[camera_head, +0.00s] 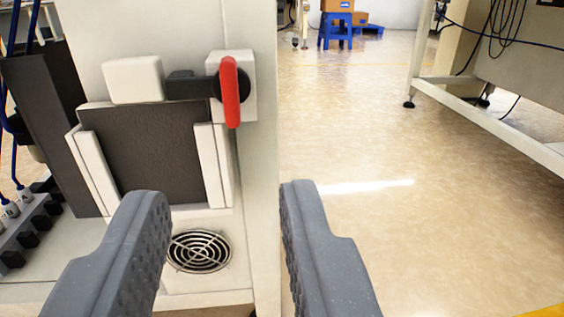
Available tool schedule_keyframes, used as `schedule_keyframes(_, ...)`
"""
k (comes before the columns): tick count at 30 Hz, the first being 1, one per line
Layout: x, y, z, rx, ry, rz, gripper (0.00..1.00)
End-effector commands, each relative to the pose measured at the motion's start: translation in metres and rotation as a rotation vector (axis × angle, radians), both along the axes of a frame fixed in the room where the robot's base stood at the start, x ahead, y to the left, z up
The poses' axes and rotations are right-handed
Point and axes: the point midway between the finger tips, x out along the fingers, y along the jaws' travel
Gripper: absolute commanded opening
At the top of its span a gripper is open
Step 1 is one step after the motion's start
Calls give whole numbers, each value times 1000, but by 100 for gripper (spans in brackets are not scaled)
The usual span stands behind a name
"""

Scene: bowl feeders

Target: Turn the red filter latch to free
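The red latch (230,92) is an upright, narrow handle on a pale square block (238,110) at the right edge of the machine's front. A short dark bar (190,85) runs left from it to a white block (134,80). Below is a dark filter panel (150,152) between pale side rails. My gripper (222,200) is open, its two grey fingers wide apart in the lower part of the view. Nothing is between the fingers. They appear below and nearer than the latch, not touching it.
A round vent grille (199,251) lies on the machine's lower ledge. Cables and dark connectors (28,225) are at the left. The floor to the right is clear up to a pale frame (490,118). A blue stool (337,30) and boxes stand far back.

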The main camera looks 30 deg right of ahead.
Motion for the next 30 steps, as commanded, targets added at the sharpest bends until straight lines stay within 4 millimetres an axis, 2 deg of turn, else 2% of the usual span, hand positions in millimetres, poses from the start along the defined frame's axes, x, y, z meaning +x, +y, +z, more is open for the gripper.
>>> schedule_keyframes(4,-2,2,-3,-12,-6,3,33)
schedule_keyframes(8,9,2,-4,-9,-5,11,33)
schedule_keyframes(21,79,-19,-4,-8,-8,18,33)
schedule_keyframes(30,110,-29,-4,-9,-4,20,33)
